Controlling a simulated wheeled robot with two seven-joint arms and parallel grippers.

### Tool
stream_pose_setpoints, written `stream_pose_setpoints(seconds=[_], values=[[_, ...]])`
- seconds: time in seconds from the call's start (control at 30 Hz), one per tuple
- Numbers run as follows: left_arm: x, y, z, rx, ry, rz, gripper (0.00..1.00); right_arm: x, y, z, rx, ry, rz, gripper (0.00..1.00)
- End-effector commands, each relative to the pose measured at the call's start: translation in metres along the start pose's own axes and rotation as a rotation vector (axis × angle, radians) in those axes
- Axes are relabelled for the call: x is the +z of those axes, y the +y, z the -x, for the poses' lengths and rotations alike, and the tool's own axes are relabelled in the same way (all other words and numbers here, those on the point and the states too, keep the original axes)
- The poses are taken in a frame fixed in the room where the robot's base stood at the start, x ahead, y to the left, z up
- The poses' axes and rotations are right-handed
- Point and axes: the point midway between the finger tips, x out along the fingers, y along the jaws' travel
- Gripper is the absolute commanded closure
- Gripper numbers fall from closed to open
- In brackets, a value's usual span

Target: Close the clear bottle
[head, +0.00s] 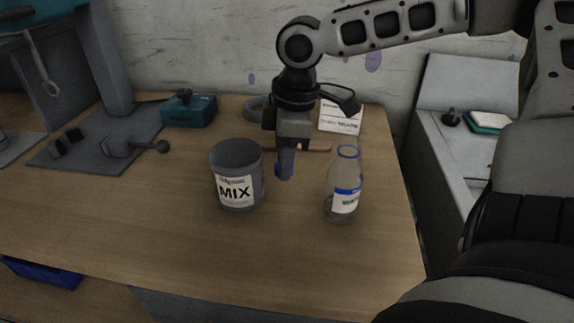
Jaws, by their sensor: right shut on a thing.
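The clear bottle (343,184) stands upright on the wooden table, right of the middle. It has a white label with a blue band, and its blue-rimmed mouth looks open. My right gripper (286,168) points down to the left of the bottle, apart from it, between the bottle and the grey MIX tin. It is shut on a small blue piece (284,172), which looks like a cap; the fingers partly hide it. My left gripper is not in view.
The grey MIX tin (237,175) stands just left of my right gripper. A white card (341,118) and a teal box (188,109) are at the back. A grey press stands at the left. The front of the table (200,250) is clear.

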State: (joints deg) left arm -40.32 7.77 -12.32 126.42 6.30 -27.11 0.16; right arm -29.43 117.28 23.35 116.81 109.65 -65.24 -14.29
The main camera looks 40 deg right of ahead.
Motion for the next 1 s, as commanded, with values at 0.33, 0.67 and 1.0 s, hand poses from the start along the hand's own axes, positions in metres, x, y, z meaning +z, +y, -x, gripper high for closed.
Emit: stream_pose_setpoints(seconds=[0.33,0.67,1.0], values=[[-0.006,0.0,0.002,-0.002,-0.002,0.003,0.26,-0.024,-0.065,0.057,0.004,-0.003,0.007,0.92],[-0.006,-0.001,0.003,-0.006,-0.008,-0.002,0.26,-0.04,-0.114,0.077,0.002,-0.002,0.002,0.92],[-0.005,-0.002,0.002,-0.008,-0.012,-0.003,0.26,-0.043,-0.125,0.081,0.001,-0.001,-0.001,0.92]])
